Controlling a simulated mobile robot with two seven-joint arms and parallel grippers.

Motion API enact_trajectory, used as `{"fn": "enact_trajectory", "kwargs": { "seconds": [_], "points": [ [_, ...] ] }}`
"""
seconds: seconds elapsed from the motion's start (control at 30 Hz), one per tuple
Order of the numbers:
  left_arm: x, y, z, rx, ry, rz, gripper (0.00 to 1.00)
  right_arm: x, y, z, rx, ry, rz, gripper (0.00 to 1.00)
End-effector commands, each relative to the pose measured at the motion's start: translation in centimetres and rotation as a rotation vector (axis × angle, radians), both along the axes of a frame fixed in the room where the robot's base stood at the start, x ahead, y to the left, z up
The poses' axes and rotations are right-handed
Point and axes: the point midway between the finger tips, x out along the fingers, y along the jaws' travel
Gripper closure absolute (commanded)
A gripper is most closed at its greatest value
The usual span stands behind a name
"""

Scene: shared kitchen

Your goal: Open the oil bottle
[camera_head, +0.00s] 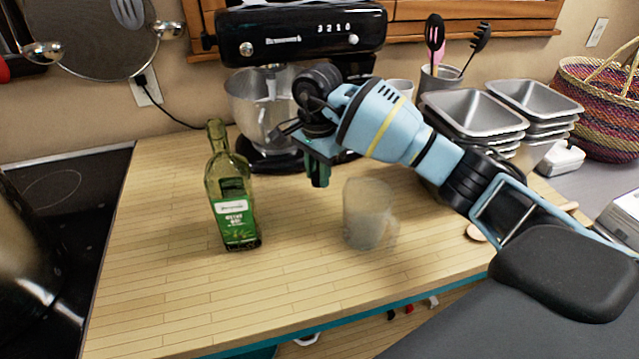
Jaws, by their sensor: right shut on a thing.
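The green glass oil bottle (233,190) stands upright on the left part of the wooden counter, with a green and white label. No separate cap can be made out on its neck, though the top is small in view. My right gripper (318,172) is above the counter to the right of the bottle, apart from it, pointing down. It is shut on a small dark green thing, which could be the bottle's cap; the fingers mostly hide it. My left gripper is not in view.
A translucent cup-like vessel (368,213) stands on the counter (180,290) right of and below my right gripper. A black stand mixer (300,35) is behind. Stacked metal pans (480,112) are at the right, the dark cooktop (70,190) at the left. The front left counter is clear.

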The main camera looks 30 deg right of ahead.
Motion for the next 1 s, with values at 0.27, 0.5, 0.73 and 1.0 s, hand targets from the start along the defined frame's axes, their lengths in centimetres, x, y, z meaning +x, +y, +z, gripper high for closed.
{"fn": "enact_trajectory", "kwargs": {
  "seconds": [0.27, 0.5, 0.73, 1.0],
  "points": [
    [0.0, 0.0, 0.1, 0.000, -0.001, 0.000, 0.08, 0.0, 0.0, -0.9, 0.001, 0.001, 0.001, 1.00],
    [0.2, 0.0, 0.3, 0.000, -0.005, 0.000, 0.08, 0.0, 0.0, -3.7, 0.001, 0.000, 0.001, 1.00],
    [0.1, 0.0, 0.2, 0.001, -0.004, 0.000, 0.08, 0.0, 0.0, -3.9, 0.000, -0.001, 0.001, 1.00],
    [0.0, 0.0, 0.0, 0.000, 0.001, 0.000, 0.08, 0.0, 0.0, -4.3, 0.000, -0.001, 0.002, 0.62]
  ]
}}
